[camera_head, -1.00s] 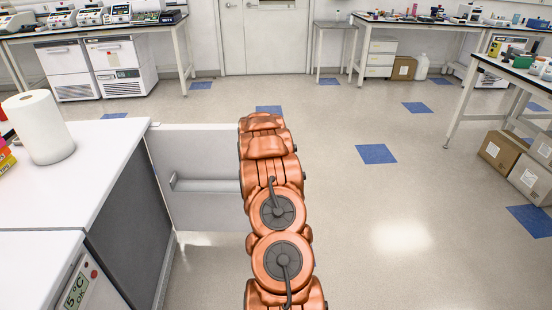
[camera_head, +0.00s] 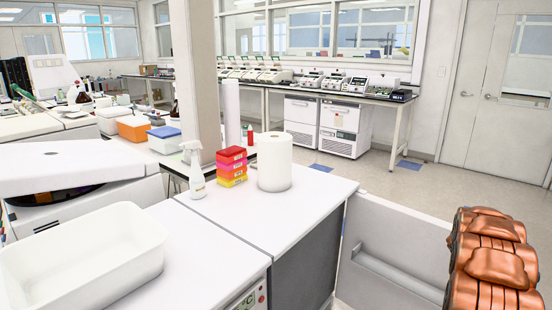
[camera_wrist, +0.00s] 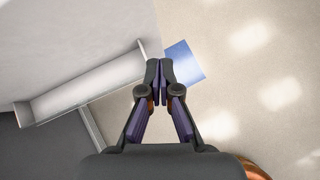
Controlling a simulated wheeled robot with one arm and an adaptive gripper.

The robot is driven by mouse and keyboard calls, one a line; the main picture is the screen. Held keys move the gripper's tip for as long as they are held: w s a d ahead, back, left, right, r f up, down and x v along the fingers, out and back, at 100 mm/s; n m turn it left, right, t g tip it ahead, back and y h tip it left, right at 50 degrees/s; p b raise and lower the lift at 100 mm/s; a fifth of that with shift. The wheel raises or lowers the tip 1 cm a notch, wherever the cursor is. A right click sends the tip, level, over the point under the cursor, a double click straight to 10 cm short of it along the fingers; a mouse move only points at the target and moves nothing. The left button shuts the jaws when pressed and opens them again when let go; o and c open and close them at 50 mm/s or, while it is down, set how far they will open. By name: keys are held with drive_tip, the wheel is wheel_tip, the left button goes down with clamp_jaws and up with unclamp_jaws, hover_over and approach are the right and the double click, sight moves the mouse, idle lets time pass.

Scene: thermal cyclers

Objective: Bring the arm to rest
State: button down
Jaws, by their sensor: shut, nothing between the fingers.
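My gripper (camera_wrist: 159,70) shows in the wrist view with its two dark fingertips together and nothing between them. It points down over the floor, just right of a white panel with a long pale handle or ledge (camera_wrist: 85,85). My copper-coloured arm (camera_head: 492,262) shows at the lower right of the head view, beside the same white panel (camera_head: 400,235). The gripper itself is not visible in the head view.
A white bench top (camera_head: 265,215) holds a paper towel roll (camera_head: 275,162), stacked coloured boxes (camera_head: 231,167) and a spray bottle (camera_head: 196,172). A white tub (camera_head: 80,255) is at lower left. Thermal cyclers (camera_head: 305,79) line the back bench. Open floor (camera_head: 440,185) lies beyond the panel.

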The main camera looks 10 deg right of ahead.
drive_tip(key=s+a+r+m+g+y+p, duration=0.15)
drive_tip(key=a+r+m, duration=0.3)
drive_tip(key=a, duration=0.55)
drive_tip(key=s+a+r+m+p, duration=0.1)
drive_tip(key=s+a+r+m, duration=0.15)
drive_tip(key=a+r, duration=0.6)
drive_tip(key=s+a+r+m+y+p, duration=0.1)
drive_tip(key=s+a+r+m, duration=0.3)
drive_tip(key=a, duration=0.9)
drive_tip(key=s+a+r+m+g+y+p, duration=0.1)
drive_tip(key=s+a+m+y, duration=0.2)
drive_tip(key=s+a, duration=0.8)
drive_tip(key=s+a+r+m+g+y+p, duration=0.1)
drive_tip(key=s+a+m+y, duration=0.2)
drive_tip(key=s+a+m, duration=0.3)
drive_tip(key=s+a, duration=0.5)
drive_tip(key=a, duration=0.7)
drive_tip(key=shift+a+r+g, duration=0.3)
drive_tip(key=shift+a+g, duration=0.05)
drive_tip(key=shift+a, duration=0.05)
drive_tip(key=shift+d, duration=0.15)
